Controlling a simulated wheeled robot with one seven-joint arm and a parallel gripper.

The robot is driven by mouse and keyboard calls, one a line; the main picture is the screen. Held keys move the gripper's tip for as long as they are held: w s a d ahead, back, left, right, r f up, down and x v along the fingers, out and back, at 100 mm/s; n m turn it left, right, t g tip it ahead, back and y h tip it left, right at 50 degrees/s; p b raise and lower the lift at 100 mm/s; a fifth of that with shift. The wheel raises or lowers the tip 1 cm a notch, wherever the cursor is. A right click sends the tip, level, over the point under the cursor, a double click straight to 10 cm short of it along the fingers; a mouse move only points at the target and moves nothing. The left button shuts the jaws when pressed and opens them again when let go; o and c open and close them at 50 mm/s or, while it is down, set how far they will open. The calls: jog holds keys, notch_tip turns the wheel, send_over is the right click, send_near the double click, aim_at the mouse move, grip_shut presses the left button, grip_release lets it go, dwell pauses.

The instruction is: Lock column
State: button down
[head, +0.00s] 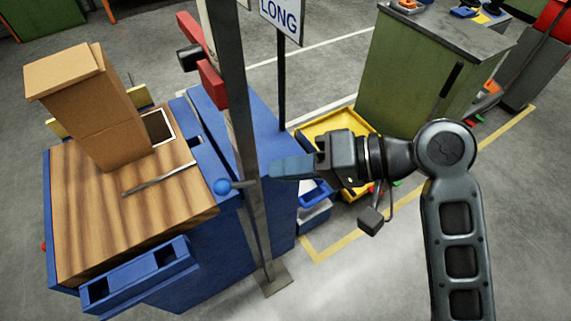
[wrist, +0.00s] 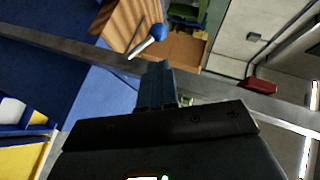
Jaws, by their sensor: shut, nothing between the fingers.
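The column (head: 236,80) is a tall grey metal post beside the blue bench; it also crosses the wrist view as a grey bar (wrist: 60,47). A lever with a blue ball knob (head: 222,186) sticks out from the column toward the bench. The knob (wrist: 158,32) also shows in the wrist view, beyond my fingertips, with its metal rod running down-left. My gripper (head: 276,168) has blue fingers and is shut and empty. It is on the right side of the column, close to it, apart from the knob. In the wrist view its fingers (wrist: 155,72) point toward the knob.
Red parts (head: 202,60) are on the column higher up. A yellow tray (head: 312,130) and a green cabinet (head: 415,80) stand right. Floor is clear in front.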

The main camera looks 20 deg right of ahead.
aim_at(233, 187)
jog(key=x, duration=0.7)
jog(key=shift+p, duration=0.3)
